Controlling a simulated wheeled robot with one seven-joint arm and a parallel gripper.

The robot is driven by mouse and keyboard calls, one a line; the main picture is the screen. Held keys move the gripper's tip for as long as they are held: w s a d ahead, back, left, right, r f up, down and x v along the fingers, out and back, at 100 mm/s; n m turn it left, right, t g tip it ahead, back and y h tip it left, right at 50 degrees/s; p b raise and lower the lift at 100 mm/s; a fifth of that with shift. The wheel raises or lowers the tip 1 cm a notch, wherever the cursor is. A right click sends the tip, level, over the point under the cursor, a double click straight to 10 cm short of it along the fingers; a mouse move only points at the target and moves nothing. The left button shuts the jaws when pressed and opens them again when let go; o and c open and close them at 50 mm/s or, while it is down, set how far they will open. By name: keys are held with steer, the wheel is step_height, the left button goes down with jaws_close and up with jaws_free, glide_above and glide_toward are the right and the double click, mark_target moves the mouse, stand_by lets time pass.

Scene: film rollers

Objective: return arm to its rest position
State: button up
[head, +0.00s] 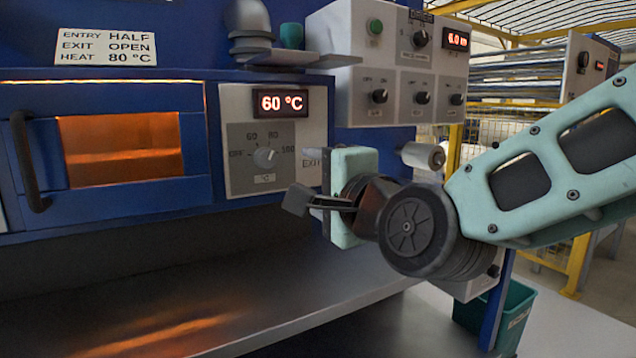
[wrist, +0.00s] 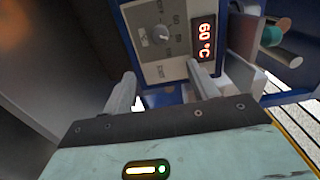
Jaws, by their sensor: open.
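My gripper (head: 303,200) is in front of the machine's right end, just right of and below the heat panel (head: 318,165), with its fingers pointing left. In the wrist view the two fingers (wrist: 162,88) stand well apart with nothing between them. The heat dial (head: 265,157) lies beyond the fingertips and also shows in the wrist view (wrist: 161,35). The fingers look clear of it. The display (head: 283,103) reads 60 °C. My arm comes in from the right, and its wrist hides part of the machine's right edge.
A blue oven door (head: 30,135) with a glowing window and dark handle is at left. A sign (head: 105,48) reads entry half, exit open, heat 80 °C. A knob box (head: 402,65) hangs above my gripper. A green bin (head: 515,315) stands lower right. The grey shelf (head: 300,290) below is clear.

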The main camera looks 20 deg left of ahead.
stand_by(0.4)
steer(key=s+d+f+n+g+h, duration=0.3)
steer(key=s+d+f+n+h, duration=0.15)
steer(key=d+f, duration=0.3)
steer(key=s+d+f+n+g+h, duration=0.3)
steer(key=s+d+f+n+g, duration=0.15)
steer(key=d+f+n, duration=0.35)
steer(key=s+d+f+n+g+h, duration=0.1)
steer(key=s+d+f+g+h, duration=0.2)
steer(key=s+d, duration=0.4)
steer(key=s+d+f+n+g+h, duration=0.15)
steer(key=s+d+f, duration=0.25)
steer(key=d, duration=0.4)
step_height(320, 180, up, 20)
steer(key=d+h+p, duration=0.1)
steer(key=p, duration=1.9)
steer(key=shift+s+f, duration=0.25)
steer(key=shift+s, duration=0.15)
